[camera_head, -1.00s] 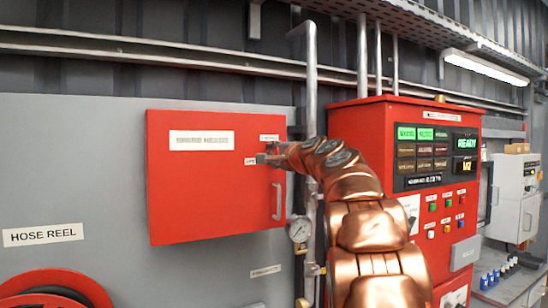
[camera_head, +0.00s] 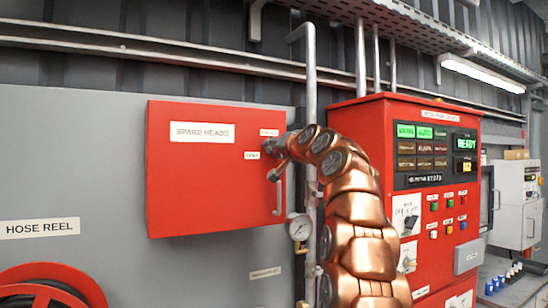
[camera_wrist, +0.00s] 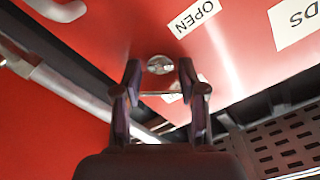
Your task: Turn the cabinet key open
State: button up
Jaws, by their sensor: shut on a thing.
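The red cabinet (camera_head: 205,190) labelled SPARE HEADS hangs on the grey wall panel in the head view. Its door also fills much of the wrist view (camera_wrist: 120,25). A small round lock (camera_wrist: 160,64) shows just beyond my fingertips, with an OPEN label (camera_wrist: 195,18) near it. My gripper (camera_wrist: 160,82) is shut on the thin key (camera_wrist: 157,93), seen edge-on between the two fingers. In the head view my gripper (camera_head: 272,147) is at the door's upper right, between two small white labels. It hides the lock and key there.
A metal door handle (camera_head: 279,195) sits just below my gripper. A vertical pipe (camera_head: 311,80) and a pressure gauge (camera_head: 299,228) are close at the right of the cabinet. A red control panel (camera_head: 460,110) stands further right. A hose reel (camera_head: 50,285) is at lower left.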

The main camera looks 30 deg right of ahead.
jog(key=shift+n, duration=0.9)
jog(key=shift+w+f+n, duration=0.1)
jog(key=shift+n, duration=2.7)
